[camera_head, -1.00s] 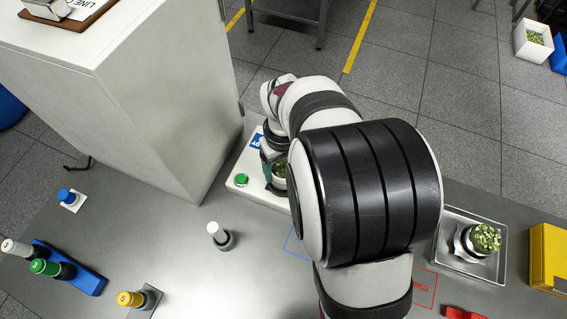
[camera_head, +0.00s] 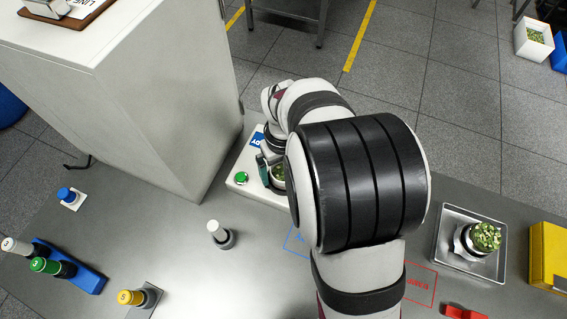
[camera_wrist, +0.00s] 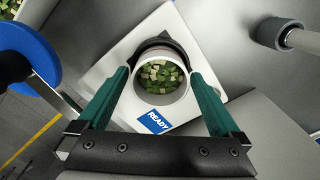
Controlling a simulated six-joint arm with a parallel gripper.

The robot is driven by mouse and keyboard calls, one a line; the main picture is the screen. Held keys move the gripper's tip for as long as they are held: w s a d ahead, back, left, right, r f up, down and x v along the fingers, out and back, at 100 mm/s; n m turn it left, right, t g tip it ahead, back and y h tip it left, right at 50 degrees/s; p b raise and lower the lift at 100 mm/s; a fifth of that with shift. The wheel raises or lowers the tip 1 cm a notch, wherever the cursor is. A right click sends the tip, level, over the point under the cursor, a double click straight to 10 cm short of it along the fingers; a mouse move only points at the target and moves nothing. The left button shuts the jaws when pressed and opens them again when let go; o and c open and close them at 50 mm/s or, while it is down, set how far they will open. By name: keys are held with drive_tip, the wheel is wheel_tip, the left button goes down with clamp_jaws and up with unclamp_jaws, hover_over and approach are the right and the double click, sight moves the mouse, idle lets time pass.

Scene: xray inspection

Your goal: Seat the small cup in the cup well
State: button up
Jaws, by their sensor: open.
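The small cup (camera_wrist: 160,78), pale with green and white bits inside, stands between my gripper's two green fingers in the wrist view. A dark ring, the cup well (camera_wrist: 152,45), shows around its far side, on a white base plate (camera_wrist: 118,52). The cup looks upright in the ring; how deep it sits is hidden. My gripper (camera_wrist: 158,88) is open, with a finger on each side of the cup and small gaps visible. In the head view the cup (camera_head: 278,175) is partly hidden by my arm.
A white cabinet (camera_head: 170,110) stands close to the left of the base plate. A white peg (camera_head: 218,233) stands in front on the table. A metal tray (camera_head: 448,262) with a larger filled container (camera_head: 485,238) is at right. Bottles (camera_head: 50,267) stand at lower left.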

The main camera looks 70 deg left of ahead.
wheel_tip(320, 180, up, 16)
idle(0.3)
drive_tip(key=shift+f, duration=0.15)
drive_tip(key=w+d+r+m, duration=0.2)
drive_tip(key=w+d+m, duration=0.35)
drive_tip(key=d, duration=0.35)
drive_tip(key=w+d+r+m, duration=0.1)
drive_tip(key=w+d+m, duration=0.4)
drive_tip(key=d, duration=0.4)
drive_tip(key=s+d+f+m+y, duration=0.1)
drive_tip(key=s+d+f+m, duration=0.1)
drive_tip(key=d+m, duration=0.5)
drive_tip(key=s+d+f+m, duration=0.1)
drive_tip(key=s+d+m, duration=0.4)
drive_tip(key=d, duration=0.8)
drive_tip(key=shift+f+m+y, duration=0.35)
drive_tip(key=shift+m+y, duration=0.05)
drive_tip(key=shift+m, duration=0.45)
